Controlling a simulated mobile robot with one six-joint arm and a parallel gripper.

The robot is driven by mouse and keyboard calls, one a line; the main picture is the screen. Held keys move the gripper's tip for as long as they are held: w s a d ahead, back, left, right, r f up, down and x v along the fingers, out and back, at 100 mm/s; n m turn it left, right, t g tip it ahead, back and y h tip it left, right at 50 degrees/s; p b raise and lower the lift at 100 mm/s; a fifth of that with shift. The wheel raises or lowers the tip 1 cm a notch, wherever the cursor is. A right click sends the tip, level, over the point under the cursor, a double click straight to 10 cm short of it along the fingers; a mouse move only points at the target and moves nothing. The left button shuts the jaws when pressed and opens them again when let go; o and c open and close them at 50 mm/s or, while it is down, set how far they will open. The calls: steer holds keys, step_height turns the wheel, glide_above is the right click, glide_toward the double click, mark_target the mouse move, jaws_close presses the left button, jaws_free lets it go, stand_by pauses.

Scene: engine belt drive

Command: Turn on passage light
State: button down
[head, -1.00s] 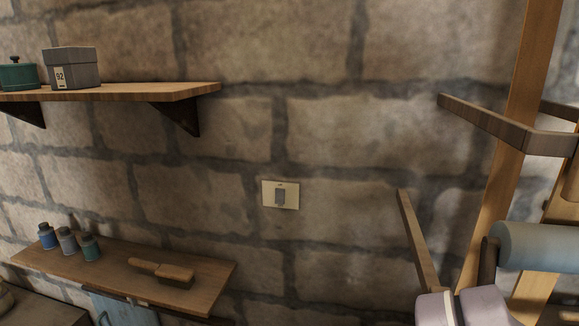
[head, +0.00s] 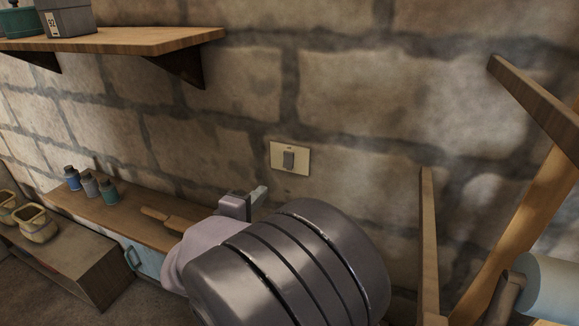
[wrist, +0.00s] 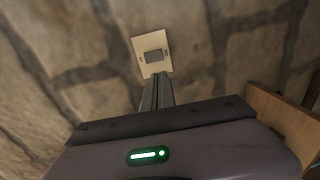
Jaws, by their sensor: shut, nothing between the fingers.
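The light switch is a cream wall plate (head: 290,158) with a grey rocker (head: 289,159), mounted on the stone wall. In the wrist view the plate (wrist: 152,47) and its rocker (wrist: 154,56) show at the top middle, just beyond my fingertips. My gripper (head: 259,193) is below and left of the plate in the head view, its fingers pointing toward the wall. The fingers (wrist: 158,77) are shut together with nothing between them. In the wrist view their tips come close to the plate's lower edge; I cannot tell whether they touch it.
A wooden shelf (head: 120,42) holds a grey box (head: 68,18) at upper left. A wooden frame (head: 530,230) with a pale roll (head: 553,288) stands at right.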

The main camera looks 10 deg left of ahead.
mark_target(288, 166)
steer(key=w, duration=0.4)
steer(key=w+d+f, duration=0.1)
steer(key=w, duration=0.4)
steer(key=w+d+f, duration=0.1)
steer(key=w, duration=0.4)
steer(key=shift+d, duration=0.1)
